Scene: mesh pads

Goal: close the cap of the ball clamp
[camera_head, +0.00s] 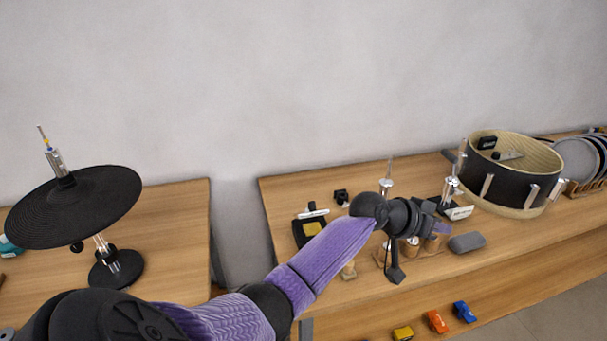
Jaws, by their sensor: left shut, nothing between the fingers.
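My left gripper (438,225) is shut and empty. It is above the middle of the right table, at the end of my purple arm that comes in from the lower left. A small upright metal fitting (451,188) on a black base stands just behind and right of the gripper. Another metal post (387,181) stands behind my wrist, its lower part hidden. The ball clamp and its cap are too small or too hidden to make out for certain. My right gripper is out of view.
A black cymbal pad (75,207) on a stand is on the left table. A drum shell (510,178) stands at the right, with plates (577,160) beyond it. A grey block (467,242) lies right of the gripper. Yellow, orange (437,321) and blue pieces lie at the front.

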